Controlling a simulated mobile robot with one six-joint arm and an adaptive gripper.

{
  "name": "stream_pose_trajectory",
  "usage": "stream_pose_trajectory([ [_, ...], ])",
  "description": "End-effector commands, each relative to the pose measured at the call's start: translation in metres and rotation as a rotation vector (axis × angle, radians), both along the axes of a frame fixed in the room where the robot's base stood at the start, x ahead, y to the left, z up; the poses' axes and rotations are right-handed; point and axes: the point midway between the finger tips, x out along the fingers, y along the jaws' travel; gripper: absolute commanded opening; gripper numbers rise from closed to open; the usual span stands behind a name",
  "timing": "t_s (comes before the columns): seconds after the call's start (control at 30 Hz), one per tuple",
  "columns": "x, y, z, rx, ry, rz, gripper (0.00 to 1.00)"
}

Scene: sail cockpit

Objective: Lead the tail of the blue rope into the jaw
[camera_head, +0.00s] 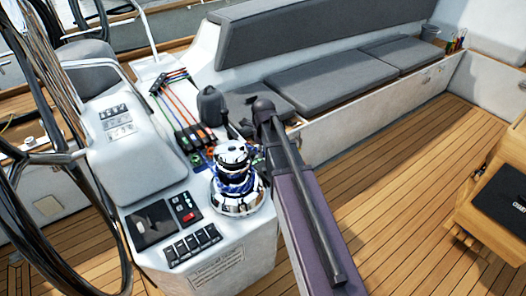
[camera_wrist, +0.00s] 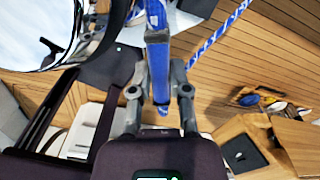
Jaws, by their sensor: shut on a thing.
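The chrome winch (camera_head: 236,188) stands on the white console in the head view, with blue rope (camera_head: 235,180) wrapped around its drum. Its top ring, where a jaw would be, is too small to make out clearly. In the wrist view my gripper (camera_wrist: 158,72) is shut on the blue rope (camera_wrist: 155,15). A short end of blue rope (camera_wrist: 166,118) hangs below the fingers. A blue and white length (camera_wrist: 215,45) runs from the upper right down behind the fingers. In the head view my arm hides the gripper's fingers.
Several coloured ropes (camera_head: 178,95) run through clutches behind the winch. A switch panel (camera_head: 192,245) lies in front of it. A large steering wheel (camera_head: 60,158) stands at left. Grey cushions (camera_head: 325,82) line the bench. The wooden floor (camera_head: 400,165) at right is clear up to a wooden table (camera_head: 490,195).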

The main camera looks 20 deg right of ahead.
Motion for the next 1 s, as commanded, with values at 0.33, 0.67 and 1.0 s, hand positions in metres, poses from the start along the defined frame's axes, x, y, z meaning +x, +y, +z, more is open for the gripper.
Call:
stream_pose_trajectory([
  [0.33,-0.016,0.004,0.000,0.000,0.000,-0.132,0.00],
  [0.67,-0.022,0.007,0.000,0.000,0.000,-0.211,0.64],
  [1.0,-0.022,0.006,0.000,0.000,0.000,-0.210,0.84],
])
